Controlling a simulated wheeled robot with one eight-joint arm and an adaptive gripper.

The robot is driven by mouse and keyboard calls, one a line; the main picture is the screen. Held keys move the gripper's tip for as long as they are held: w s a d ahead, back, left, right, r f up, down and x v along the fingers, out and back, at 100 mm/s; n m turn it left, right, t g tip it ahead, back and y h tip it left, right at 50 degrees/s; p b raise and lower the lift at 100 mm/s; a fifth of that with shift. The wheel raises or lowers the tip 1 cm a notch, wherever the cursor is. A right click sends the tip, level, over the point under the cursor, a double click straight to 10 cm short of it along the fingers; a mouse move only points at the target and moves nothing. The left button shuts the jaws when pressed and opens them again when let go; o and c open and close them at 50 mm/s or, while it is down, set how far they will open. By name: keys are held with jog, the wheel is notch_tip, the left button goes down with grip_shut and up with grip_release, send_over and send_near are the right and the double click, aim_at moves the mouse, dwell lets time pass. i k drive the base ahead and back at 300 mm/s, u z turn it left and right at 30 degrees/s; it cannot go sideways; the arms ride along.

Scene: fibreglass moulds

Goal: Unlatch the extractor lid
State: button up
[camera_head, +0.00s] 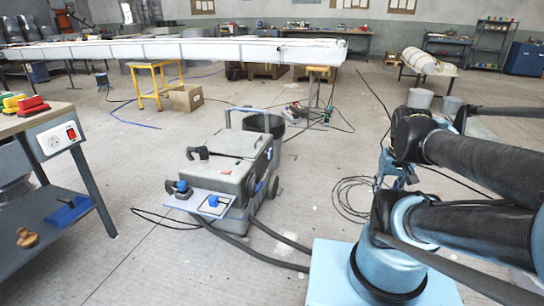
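The extractor (232,172) is a grey wheeled box on the floor left of centre, with a handle bar at its back. Its lid (235,143) lies flat on top and looks closed. Small blue parts (259,187) on its right side look like latches, but their state is too small to tell. My gripper (396,172) seems to be the small bluish part at the end of my folded arm, right of the extractor and well apart from it. Its fingers are not clear, and I see nothing held in it.
Dark hoses (262,252) run from the extractor's front towards my base. A coiled black cable (350,197) lies on the floor to its right. A workbench (62,118) with a socket box stands at left. A long white mould (210,50) spans the back. Floor left of the extractor is mostly clear.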

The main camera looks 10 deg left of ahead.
aim_at(270, 154)
jog(key=i, duration=1)
